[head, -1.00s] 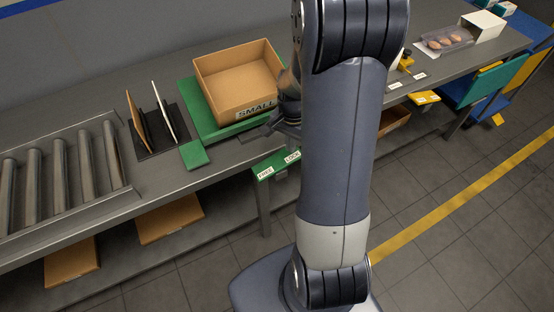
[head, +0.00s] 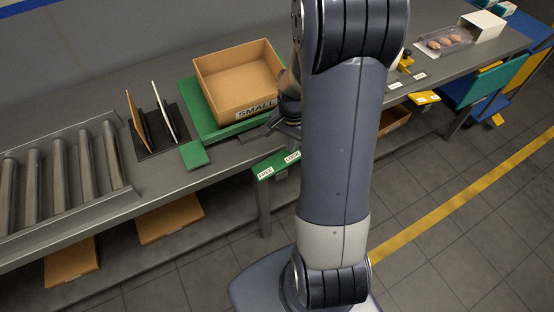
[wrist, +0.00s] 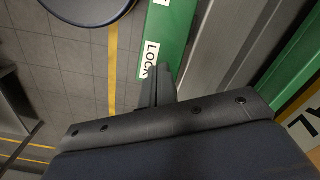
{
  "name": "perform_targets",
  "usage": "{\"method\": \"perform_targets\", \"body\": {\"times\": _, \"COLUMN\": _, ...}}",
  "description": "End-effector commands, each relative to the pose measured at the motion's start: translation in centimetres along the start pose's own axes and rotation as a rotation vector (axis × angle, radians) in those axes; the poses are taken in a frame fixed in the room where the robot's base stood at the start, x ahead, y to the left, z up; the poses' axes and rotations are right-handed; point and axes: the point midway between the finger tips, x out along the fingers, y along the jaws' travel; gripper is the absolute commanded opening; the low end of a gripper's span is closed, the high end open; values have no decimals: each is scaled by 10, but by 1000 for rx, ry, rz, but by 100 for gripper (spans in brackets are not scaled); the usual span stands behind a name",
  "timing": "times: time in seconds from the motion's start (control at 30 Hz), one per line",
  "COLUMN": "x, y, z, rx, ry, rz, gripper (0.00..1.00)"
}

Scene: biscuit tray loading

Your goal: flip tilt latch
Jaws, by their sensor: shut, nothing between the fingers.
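A green plate (head: 277,164) with FREE and LOCK labels sits on the table's front edge; it also shows in the wrist view (wrist: 175,35). The latch lever itself cannot be made out clearly. An open cardboard box (head: 238,85) marked SMALL rests on a green platform (head: 208,129). My gripper (head: 265,131) is in front of the box, above the table's edge near the plate, partly hidden by my arm. In the wrist view my gripper (wrist: 158,82) is shut and empty, its fingertips beside the LOCK label. Contact with the plate cannot be told.
Rollers (head: 62,180) and a dark rack (head: 155,130) with upright panels are on the left. A clear tray (head: 445,40) of biscuits and a white box (head: 482,26) stand at the far right. Cardboard pieces lie on the lower shelf. The floor in front is open.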

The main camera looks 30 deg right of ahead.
Motion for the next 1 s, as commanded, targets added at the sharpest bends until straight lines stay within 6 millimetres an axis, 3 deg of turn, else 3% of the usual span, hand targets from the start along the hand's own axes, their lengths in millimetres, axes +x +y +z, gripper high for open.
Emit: {"method": "perform_targets", "body": {"times": 1.0, "x": 14, "y": 0, "z": 0, "rx": 0, "ry": 0, "rz": 0, "gripper": 0}}
